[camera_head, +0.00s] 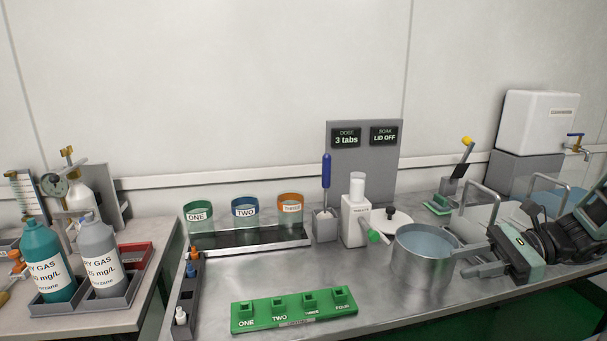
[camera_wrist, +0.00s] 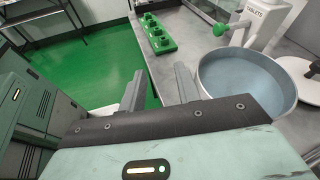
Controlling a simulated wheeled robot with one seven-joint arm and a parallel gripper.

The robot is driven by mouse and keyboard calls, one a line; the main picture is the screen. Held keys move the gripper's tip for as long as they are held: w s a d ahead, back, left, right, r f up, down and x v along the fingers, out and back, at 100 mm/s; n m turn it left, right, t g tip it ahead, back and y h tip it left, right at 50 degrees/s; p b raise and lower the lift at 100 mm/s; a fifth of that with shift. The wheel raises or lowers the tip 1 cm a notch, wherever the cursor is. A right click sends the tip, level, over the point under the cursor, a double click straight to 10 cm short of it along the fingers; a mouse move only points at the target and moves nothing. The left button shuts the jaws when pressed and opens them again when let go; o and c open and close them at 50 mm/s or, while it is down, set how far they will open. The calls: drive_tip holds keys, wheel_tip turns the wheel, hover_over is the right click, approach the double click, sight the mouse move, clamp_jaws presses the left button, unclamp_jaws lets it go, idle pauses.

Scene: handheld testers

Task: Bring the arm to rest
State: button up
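My gripper (camera_head: 472,259) is at the right of the bench in the head view, just right of the steel pot (camera_head: 424,270) of bluish liquid. Its fingers point left. The wrist view shows my gripper (camera_wrist: 159,75) open, with a clear gap and nothing between the fingers. The pot (camera_wrist: 246,82) is right of the fingers there. I cannot tell whether a finger touches it. My arm reaches in from the right edge of the head view.
A green four-slot block (camera_head: 294,325) lies at the bench front. A tablet dispenser (camera_head: 357,224) and white lid (camera_head: 393,232) stand behind the pot. A wire-handled basin (camera_head: 530,204) and white tank (camera_head: 540,120) are near my arm. Green floor (camera_wrist: 70,65) is clear beyond the bench edge.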

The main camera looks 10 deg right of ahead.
drive_tip(key=s+a+r+n+g+h, duration=0.1)
drive_tip(key=s+a+n+g+h, duration=0.1)
drive_tip(key=s+a+n+h, duration=0.85)
drive_tip(key=s+a+n+g+h, duration=0.25)
drive_tip(key=s+a+n, duration=0.55)
drive_tip(key=a+n, duration=0.75)
wheel_tip(320, 180, up, 14)
drive_tip(key=p, duration=1.3)
drive_tip(key=shift+d+n+t+h, duration=0.3)
drive_tip(key=shift+n+t, duration=0.05)
drive_tip(key=shift+n, duration=0.05)
drive_tip(key=shift+f, duration=0.1)
